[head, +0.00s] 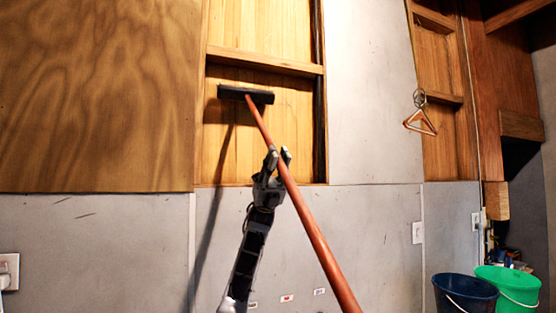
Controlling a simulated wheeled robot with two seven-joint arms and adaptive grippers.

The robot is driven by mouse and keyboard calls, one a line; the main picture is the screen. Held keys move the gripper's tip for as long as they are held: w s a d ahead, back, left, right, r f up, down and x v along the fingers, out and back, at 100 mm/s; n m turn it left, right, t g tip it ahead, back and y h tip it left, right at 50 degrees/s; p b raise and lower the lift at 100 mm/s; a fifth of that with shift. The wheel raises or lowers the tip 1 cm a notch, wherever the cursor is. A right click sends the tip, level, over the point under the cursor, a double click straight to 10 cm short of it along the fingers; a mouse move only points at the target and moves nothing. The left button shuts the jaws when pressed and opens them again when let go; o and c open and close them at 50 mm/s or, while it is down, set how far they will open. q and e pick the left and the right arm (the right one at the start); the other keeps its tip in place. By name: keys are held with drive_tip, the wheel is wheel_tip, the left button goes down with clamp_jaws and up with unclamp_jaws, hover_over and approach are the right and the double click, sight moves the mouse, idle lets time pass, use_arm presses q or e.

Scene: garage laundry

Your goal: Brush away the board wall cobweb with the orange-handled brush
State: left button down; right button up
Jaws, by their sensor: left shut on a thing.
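The orange-handled brush (309,222) slants up from the lower right, with its dark, wide head (246,94) at the top. The head is in front of the recessed wooden board section of the wall (260,125), just below a horizontal wooden rail. I cannot tell whether it touches the boards. My right gripper is not in view.
A plywood panel (98,95) is at the left, grey panels (372,95) at the right. A wire hanger (420,118) hangs by a second board bay. A dark blue bucket (463,294) and a green bucket (508,288) stand at the lower right.

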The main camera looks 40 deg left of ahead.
use_arm(q)
drive_tip(key=shift+f+g+b, duration=0.3)
drive_tip(key=shift+f+b, duration=0.7)
drive_tip(key=shift+f, duration=0.45)
drive_tip(key=shift+w+a+r+p, duration=0.1)
drive_tip(key=shift+w+a+p, duration=0.25)
drive_tip(key=shift+a, duration=0.3)
drive_tip(key=shift+w+d, duration=0.1)
drive_tip(key=shift+w+d+p, duration=0.3)
drive_tip(key=shift+w+p, duration=0.1)
drive_tip(key=shift+w, duration=0.15)
drive_tip(key=shift+s, duration=0.1)
